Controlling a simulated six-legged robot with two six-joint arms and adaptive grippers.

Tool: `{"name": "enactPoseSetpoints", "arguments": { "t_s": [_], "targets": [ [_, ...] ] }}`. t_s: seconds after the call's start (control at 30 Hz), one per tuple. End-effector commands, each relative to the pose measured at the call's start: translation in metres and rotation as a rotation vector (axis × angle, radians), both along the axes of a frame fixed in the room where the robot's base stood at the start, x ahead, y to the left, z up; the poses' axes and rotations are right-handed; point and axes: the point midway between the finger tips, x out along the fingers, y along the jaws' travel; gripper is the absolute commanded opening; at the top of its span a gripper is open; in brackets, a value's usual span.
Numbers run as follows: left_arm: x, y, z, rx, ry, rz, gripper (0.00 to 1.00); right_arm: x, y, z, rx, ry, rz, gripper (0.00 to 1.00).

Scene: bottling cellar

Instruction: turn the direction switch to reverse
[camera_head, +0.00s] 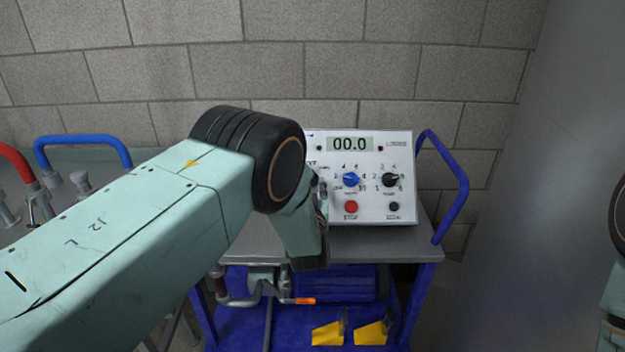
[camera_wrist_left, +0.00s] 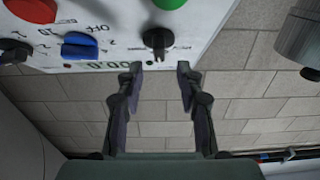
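The white control box (camera_head: 368,205) stands on a grey-topped cart against the wall, its display reading 00.0. My left arm covers its left part in the head view. In the left wrist view, which shows the panel upside down, a black knob (camera_wrist_left: 157,40) sits beside a blue knob (camera_wrist_left: 80,45) and below a green button (camera_wrist_left: 168,3). I take this black knob for the direction switch; its label is not readable. My left gripper (camera_wrist_left: 160,66) is open, its fingertips near the knob, one to each side; contact cannot be told. It is partly hidden in the head view (camera_head: 321,192).
The panel also carries a blue knob (camera_head: 351,180), another black knob (camera_head: 390,180) and a red button (camera_head: 351,207). A blue cart handle (camera_head: 462,190) rises at the right. Yellow pieces (camera_head: 328,334) lie on the lower shelf. A large grey surface (camera_head: 540,200) stands right.

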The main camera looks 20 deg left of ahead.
Motion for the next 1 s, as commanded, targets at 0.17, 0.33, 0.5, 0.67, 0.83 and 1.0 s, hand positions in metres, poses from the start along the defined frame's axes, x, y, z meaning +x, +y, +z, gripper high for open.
{"name": "enactPoseSetpoints", "arguments": {
  "t_s": [0.17,0.33,0.5,0.67,0.83,1.0],
  "targets": [
    [0.022,0.005,-0.001,0.0,0.0,0.0,0.37,0.0,0.0,-0.004,0.0,0.001,0.0,0.4],
    [0.034,0.007,-0.002,-0.001,0.002,-0.002,0.37,0.0,0.0,-0.005,0.0,0.001,0.0,0.4],
    [0.038,0.008,-0.001,0.001,0.002,-0.003,0.37,0.0,0.0,-0.006,0.0,0.0,0.0,0.4],
    [0.039,0.009,-0.001,0.001,0.002,-0.003,0.37,0.0,0.0,-0.006,0.0,0.001,0.0,0.4],
    [0.039,0.009,-0.001,0.001,0.002,-0.003,0.29,0.0,0.0,-0.006,0.0,0.001,0.0,0.4],
    [0.039,0.009,-0.001,0.001,0.002,-0.003,0.15,0.0,0.0,-0.006,0.0,0.0,0.0,0.4]
  ]
}}
